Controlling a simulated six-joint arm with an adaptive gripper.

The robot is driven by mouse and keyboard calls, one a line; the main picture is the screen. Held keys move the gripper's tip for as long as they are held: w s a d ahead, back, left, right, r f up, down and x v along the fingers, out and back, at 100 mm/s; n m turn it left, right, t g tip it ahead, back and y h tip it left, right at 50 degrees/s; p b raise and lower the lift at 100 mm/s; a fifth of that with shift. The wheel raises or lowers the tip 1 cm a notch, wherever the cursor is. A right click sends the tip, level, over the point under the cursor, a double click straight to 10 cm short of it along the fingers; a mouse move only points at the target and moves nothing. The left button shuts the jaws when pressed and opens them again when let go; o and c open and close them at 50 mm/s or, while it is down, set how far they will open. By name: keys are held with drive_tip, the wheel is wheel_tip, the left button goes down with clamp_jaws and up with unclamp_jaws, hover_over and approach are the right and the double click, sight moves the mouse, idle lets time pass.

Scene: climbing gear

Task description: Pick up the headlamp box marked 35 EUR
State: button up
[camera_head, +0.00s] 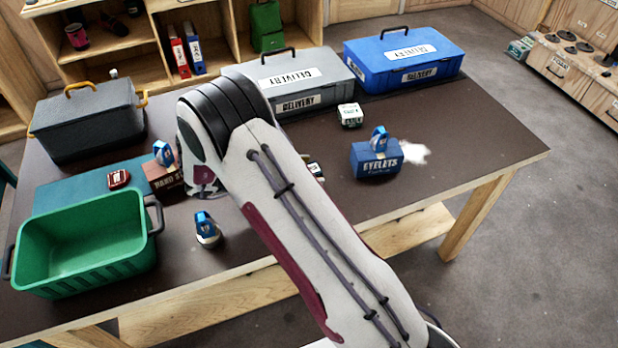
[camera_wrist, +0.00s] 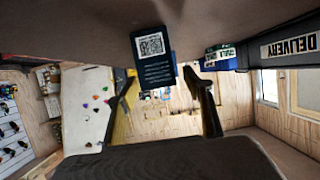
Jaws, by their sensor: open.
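A dark box with a white QR label (camera_wrist: 153,58) shows in the wrist view, at the table surface and between the fingertips of my gripper (camera_wrist: 160,78). The fingers stand apart on either side of it, and I see no clear contact. In the head view my arm hides my gripper; a small dark and white item (camera_head: 316,170) peeks out beside the arm. Small blue-and-white items stand on a brown box (camera_head: 162,153), on the bare table (camera_head: 207,230) and on the blue EYELETS box (camera_head: 379,138). No 35 EUR mark is readable.
A green crate (camera_head: 148,255) stands at the front left and a dark grey toolbox (camera_head: 85,125) behind it. Grey (camera_head: 335,92) and blue (camera_head: 430,72) DELIVERY boxes line the back. A small white box (camera_head: 350,115) stands before them.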

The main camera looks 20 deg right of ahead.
drive_tip(key=shift+d+f, duration=0.2)
drive_tip(key=shift+d, duration=0.25)
drive_tip(key=shift+c, duration=0.2)
drive_tip(key=c, duration=1.2)
drive_tip(key=shift+r, duration=0.15)
drive_tip(key=shift+r, duration=4.9)
